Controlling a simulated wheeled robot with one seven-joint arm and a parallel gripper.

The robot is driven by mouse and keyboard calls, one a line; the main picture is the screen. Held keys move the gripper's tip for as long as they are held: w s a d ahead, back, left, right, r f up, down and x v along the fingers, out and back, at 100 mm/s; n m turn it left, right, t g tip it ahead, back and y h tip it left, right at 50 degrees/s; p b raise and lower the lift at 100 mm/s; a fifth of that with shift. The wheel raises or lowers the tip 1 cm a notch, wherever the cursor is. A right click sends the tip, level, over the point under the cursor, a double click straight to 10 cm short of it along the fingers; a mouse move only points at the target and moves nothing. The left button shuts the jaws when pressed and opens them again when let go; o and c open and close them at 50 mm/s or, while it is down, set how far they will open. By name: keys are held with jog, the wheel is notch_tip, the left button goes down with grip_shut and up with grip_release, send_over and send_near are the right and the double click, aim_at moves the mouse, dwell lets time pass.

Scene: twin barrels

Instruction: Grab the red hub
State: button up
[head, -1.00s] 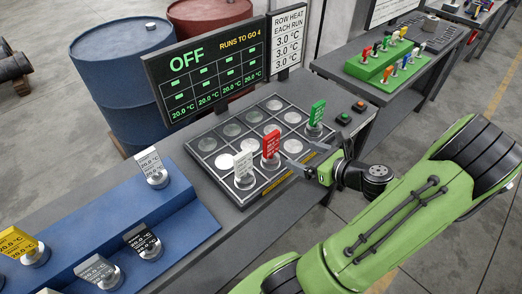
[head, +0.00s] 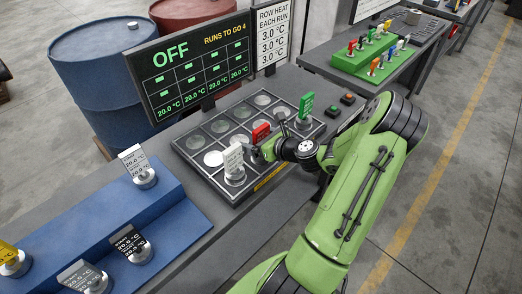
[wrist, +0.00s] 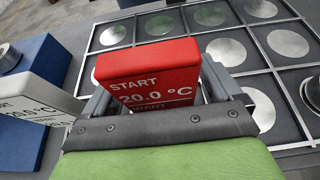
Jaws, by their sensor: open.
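The red hub (head: 261,132) carries a red tag and stands in the front part of the tray of round plates (head: 197,178). In the wrist view the red tag (wrist: 150,78) reads START 20.0 °C and fills the space between the fingers. My gripper (head: 266,146) is open, with its fingers on either side of the red hub. The hub's base is hidden behind the tag and my gripper. Whether the fingers touch it I cannot tell.
A white-tagged hub (head: 234,165) stands close to the left of my gripper, and a green-tagged hub (head: 305,108) stands to the right. A screen (head: 200,68) reading OFF rises behind the tray. A blue stepped stand (head: 185,205) holds more tagged hubs.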

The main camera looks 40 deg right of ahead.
jog(key=shift+r, duration=0.1)
grip_shut()
dwell(0.3)
